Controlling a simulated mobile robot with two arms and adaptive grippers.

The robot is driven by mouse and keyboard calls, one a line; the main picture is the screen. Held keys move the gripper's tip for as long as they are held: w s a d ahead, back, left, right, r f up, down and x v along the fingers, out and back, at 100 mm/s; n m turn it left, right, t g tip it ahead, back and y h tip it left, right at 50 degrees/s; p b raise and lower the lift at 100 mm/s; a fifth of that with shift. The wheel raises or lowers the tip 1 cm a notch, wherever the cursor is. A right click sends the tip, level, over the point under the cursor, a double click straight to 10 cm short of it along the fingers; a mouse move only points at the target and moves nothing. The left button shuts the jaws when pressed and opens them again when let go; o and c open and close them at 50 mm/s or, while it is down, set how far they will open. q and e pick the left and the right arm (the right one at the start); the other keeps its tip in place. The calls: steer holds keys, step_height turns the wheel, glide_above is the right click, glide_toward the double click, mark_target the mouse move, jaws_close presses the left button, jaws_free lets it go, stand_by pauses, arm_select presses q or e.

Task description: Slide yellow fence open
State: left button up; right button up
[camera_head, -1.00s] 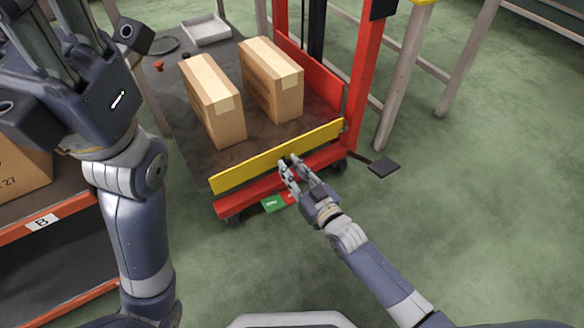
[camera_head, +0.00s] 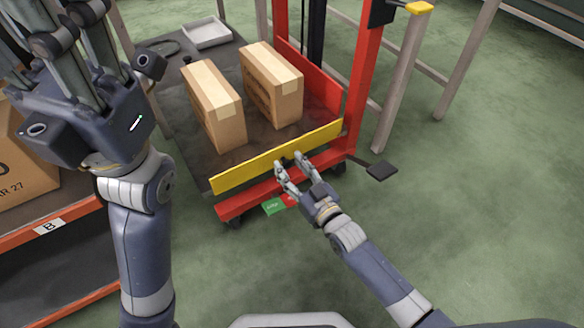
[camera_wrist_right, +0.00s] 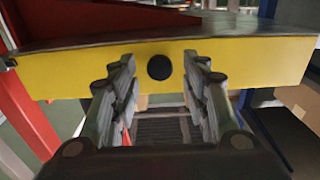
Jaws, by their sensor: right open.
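The yellow fence (camera_head: 245,169) is a flat bar across the near end of the red cart, and it stands in place in front of the boxes. In the right wrist view the yellow fence (camera_wrist_right: 230,63) spans the picture, with a round black knob (camera_wrist_right: 159,67) on its face. My right gripper (camera_head: 287,164) is open at the fence, its fingers on either side of the knob. It also shows in the right wrist view (camera_wrist_right: 159,85), not closed on anything. My left gripper (camera_head: 70,30) is raised at the upper left, large and close; its fingertips are cut off.
Two cardboard boxes (camera_head: 215,105) (camera_head: 272,84) stand on the dark cart deck (camera_head: 185,130). A white tray (camera_head: 206,32) lies behind them. An orange-edged shelf marked B (camera_head: 48,226) with a box is at the left.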

steer(key=shift+s+d+f, duration=0.15)
steer(key=shift+s+d, duration=0.1)
steer(key=shift+s, duration=0.2)
steer(key=v, duration=1.1)
